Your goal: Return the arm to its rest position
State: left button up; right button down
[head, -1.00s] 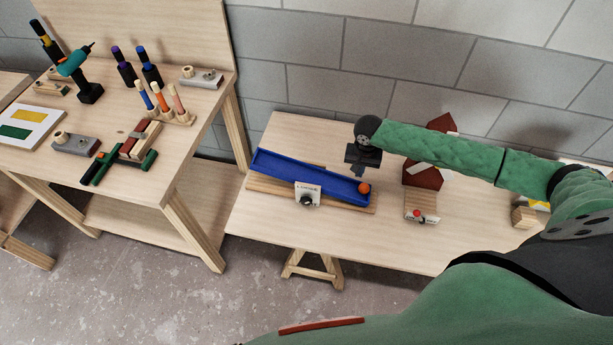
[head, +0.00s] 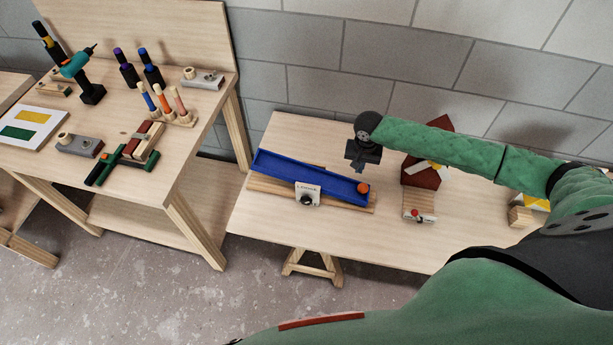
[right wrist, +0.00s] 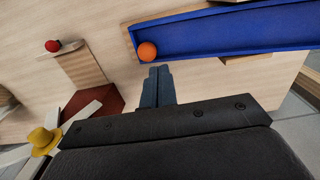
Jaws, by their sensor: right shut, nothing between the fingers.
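My right arm, in a green sleeve, reaches in from the right in the head view. Its gripper (head: 361,166) hangs above the table by the right end of a blue trough, fingers pointing down. In the right wrist view the gripper's fingers (right wrist: 158,86) are together with nothing between them. The fingertips appear near an orange ball (right wrist: 147,51), which sits in the end of the blue trough (right wrist: 230,32); the ball also shows in the head view (head: 363,188). My left gripper is not in view.
The blue trough (head: 300,175) rests on a wooden base with a knob. A dark red pinwheel stand (head: 422,176) and a block with a red knob (head: 418,205) stand right of the gripper, near the arm. A bench (head: 120,170) with battens, bottles and a drill stands left.

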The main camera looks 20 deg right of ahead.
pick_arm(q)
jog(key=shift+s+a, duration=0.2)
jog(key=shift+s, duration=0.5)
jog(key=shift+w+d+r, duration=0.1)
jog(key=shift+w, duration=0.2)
